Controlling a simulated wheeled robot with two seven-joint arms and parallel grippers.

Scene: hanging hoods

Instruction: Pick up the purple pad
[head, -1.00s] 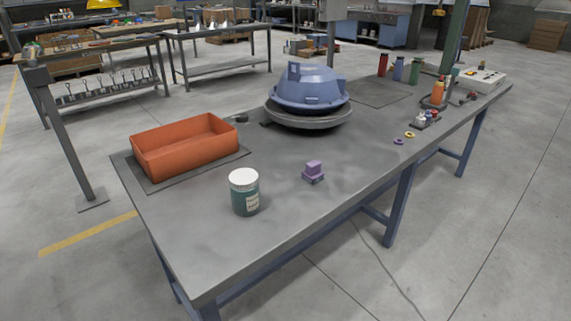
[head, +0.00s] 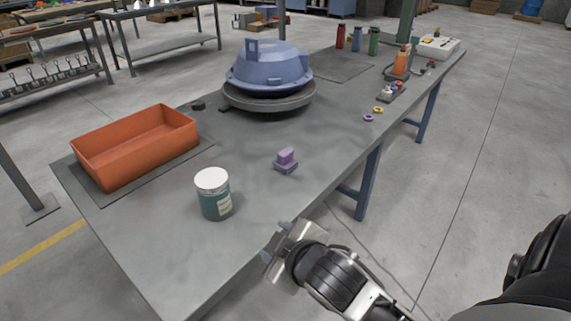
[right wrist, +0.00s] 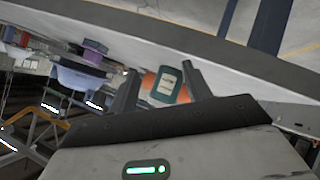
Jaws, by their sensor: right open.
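The purple pad (head: 286,161) sits on the grey table, a small block with a wider base, right of the green jar with the white lid. In the right wrist view it shows as a purple shape (right wrist: 93,53) at the upper left, outside the fingers. My right gripper (head: 276,241) is open and empty at the table's near edge, in front of the pad and apart from it. Its two fingers also show in the right wrist view (right wrist: 160,86), with the jar seen beyond them. My left gripper is not in view.
The green jar (head: 214,196) stands left of the pad, and an orange bin (head: 140,150) is farther left. A blue hood (head: 268,68) rests on a round grey stand behind. Small rings (head: 368,118) and bottles (head: 340,37) are at the right. The table around the pad is clear.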

